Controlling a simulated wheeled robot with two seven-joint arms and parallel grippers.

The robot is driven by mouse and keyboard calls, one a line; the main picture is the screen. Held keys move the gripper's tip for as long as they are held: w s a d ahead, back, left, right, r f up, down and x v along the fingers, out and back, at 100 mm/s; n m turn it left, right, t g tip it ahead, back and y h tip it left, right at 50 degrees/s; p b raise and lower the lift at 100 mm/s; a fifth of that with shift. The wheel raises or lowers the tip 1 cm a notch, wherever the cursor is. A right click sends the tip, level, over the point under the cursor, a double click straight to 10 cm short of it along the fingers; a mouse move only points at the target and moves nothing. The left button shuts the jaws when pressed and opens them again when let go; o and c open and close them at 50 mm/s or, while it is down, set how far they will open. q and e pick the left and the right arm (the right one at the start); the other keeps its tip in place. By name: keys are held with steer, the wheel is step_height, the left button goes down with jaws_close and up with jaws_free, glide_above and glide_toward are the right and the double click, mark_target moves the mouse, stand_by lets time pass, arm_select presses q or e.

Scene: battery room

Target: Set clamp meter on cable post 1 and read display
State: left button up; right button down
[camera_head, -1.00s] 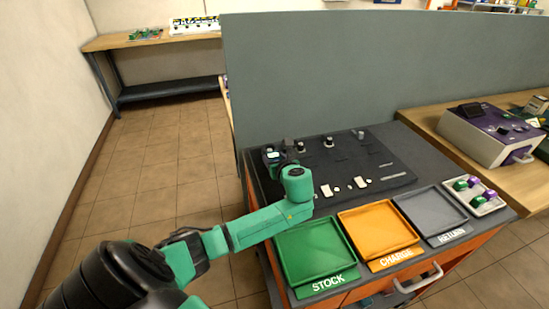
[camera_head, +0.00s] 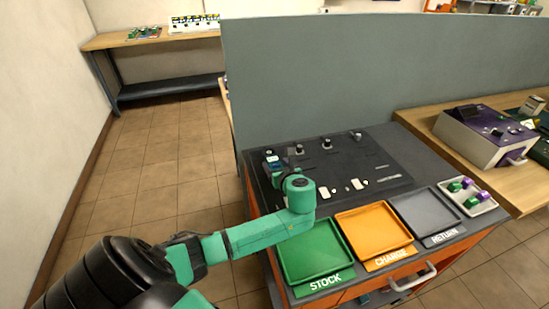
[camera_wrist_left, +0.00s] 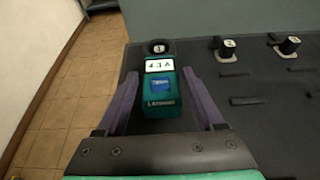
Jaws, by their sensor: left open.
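The clamp meter (camera_wrist_left: 161,87) is teal and dark, with a blue patch and a small lit display (camera_wrist_left: 159,65). Its far end is at a black round post with a pale numbered top (camera_wrist_left: 160,48), apparently cable post 1; I cannot tell whether its jaw encircles it. The display's dark characters are too small to read surely. My left gripper (camera_wrist_left: 158,78) is open, its purple fingers on either side of the meter with gaps showing. In the head view, the meter (camera_head: 272,161) stands at the panel's left end, beyond my left gripper (camera_head: 281,171). My right gripper is out of view.
More black posts (camera_head: 327,144) stand along the dark panel (camera_head: 345,165) to the right. Green STOCK (camera_head: 322,275), orange CHARGE (camera_head: 383,258) and grey RETURN (camera_head: 436,235) trays lie in front. A grey partition (camera_head: 330,75) rises behind. The floor at left is clear.

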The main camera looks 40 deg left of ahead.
arm_select(q)
steer(key=p+v, duration=0.5)
steer(key=v, duration=0.1)
steer(key=shift+r, duration=0.2)
steer(key=shift+p+v, duration=0.95)
steer(key=shift+s+f, duration=0.1)
steer(key=shift+f, duration=0.1)
steer(key=shift+d, duration=0.1)
